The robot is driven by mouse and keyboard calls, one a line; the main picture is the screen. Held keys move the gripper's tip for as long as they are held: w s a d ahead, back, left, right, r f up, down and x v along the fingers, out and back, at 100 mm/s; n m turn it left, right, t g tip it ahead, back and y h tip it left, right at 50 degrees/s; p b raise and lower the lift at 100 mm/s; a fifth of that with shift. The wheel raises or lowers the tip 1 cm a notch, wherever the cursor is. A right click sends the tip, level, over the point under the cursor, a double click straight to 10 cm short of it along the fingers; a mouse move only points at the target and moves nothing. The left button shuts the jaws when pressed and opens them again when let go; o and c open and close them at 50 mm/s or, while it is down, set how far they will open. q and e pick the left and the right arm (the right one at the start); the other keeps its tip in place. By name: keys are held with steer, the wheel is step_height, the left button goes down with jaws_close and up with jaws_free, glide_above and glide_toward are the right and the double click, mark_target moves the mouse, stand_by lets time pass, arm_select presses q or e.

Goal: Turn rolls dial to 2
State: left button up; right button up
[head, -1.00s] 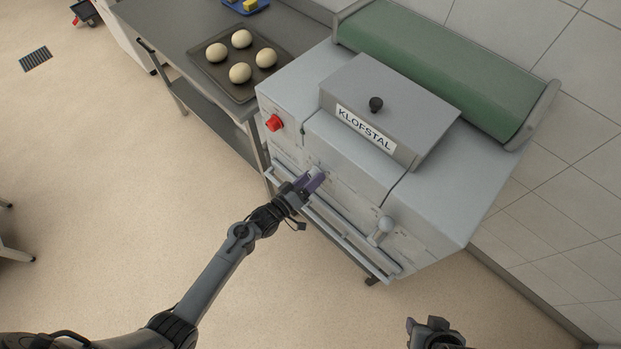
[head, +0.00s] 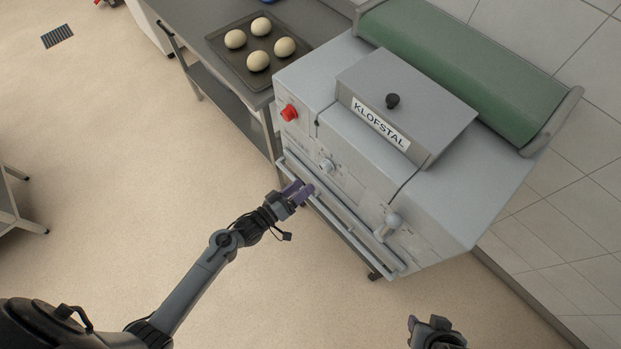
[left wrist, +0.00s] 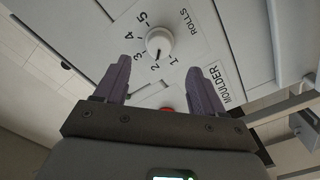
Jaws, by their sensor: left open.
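The rolls dial (head: 326,166) is a round white knob on the front panel of the grey KLOFSTAL machine (head: 309,79). In the left wrist view the dial (left wrist: 159,42) sits beside the word ROLLS, with numbers 1 to 5 around it. Its dark pointer mark appears to point at 2. My left gripper (head: 303,190) is open and empty, just off the panel, apart from the dial. Its two purple fingers (left wrist: 160,85) stand apart, with the dial beyond their tips. My right gripper (head: 433,328) shows only partly at the bottom edge; its jaw state is unclear.
A red knob (head: 289,113) is at the panel's left end and a grey lever handle (head: 388,226) at its right. A rail (head: 343,216) runs along the front below the dial. A tray (head: 236,62) of dough balls is on the side table. The floor in front is clear.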

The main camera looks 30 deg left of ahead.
arm_select(q)
steer(key=shift+v, duration=1)
